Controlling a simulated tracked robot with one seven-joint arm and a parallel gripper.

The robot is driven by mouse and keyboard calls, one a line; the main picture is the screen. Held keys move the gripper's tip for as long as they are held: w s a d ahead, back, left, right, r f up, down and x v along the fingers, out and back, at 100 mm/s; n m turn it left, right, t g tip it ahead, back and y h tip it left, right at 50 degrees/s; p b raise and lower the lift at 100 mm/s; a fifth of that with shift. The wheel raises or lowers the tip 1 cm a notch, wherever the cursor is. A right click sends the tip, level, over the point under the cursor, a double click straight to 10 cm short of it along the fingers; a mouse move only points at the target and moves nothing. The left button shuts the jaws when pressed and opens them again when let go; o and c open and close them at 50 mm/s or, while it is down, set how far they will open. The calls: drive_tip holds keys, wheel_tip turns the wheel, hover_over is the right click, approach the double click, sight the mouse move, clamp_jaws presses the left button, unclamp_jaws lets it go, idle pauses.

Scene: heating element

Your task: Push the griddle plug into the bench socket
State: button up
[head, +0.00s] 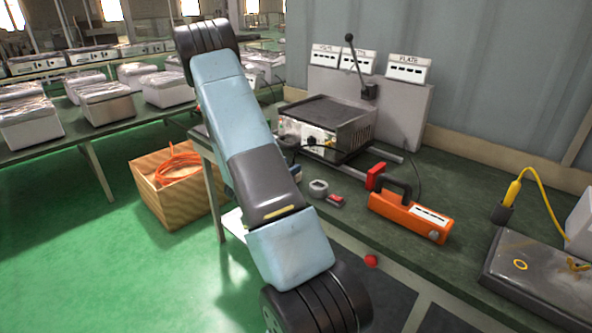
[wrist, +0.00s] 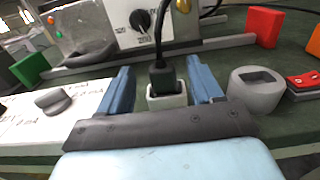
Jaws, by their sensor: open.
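The black griddle plug (wrist: 162,76) stands upright in a small pale block (wrist: 167,97), its cord rising from the top. My gripper (wrist: 159,68) is open, one blue finger on each side of the plug with gaps on both sides. To the right stands a round grey housing (wrist: 256,90) with an empty dark recess, which looks like the bench socket; it also shows in the head view (head: 318,188). The griddle (head: 325,125) sits at the back of the bench. In the head view my arm hides the plug and most of my gripper.
A red switch (wrist: 304,82) lies right of the grey housing. Red (wrist: 263,27) and green (wrist: 30,68) blocks stand near a metal rail. An orange box with a handle (head: 408,215) lies farther right. A white sheet (wrist: 75,112) with a grey knob lies left.

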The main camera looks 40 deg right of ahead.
sight(291, 164)
drive_tip(key=shift+w+d, duration=0.15)
drive_tip(key=shift+d, duration=1.4)
drive_tip(key=shift+c, duration=0.5)
drive_tip(key=c, duration=1)
drive_tip(key=shift+o, duration=0.2)
drive_tip(key=shift+r, duration=0.1)
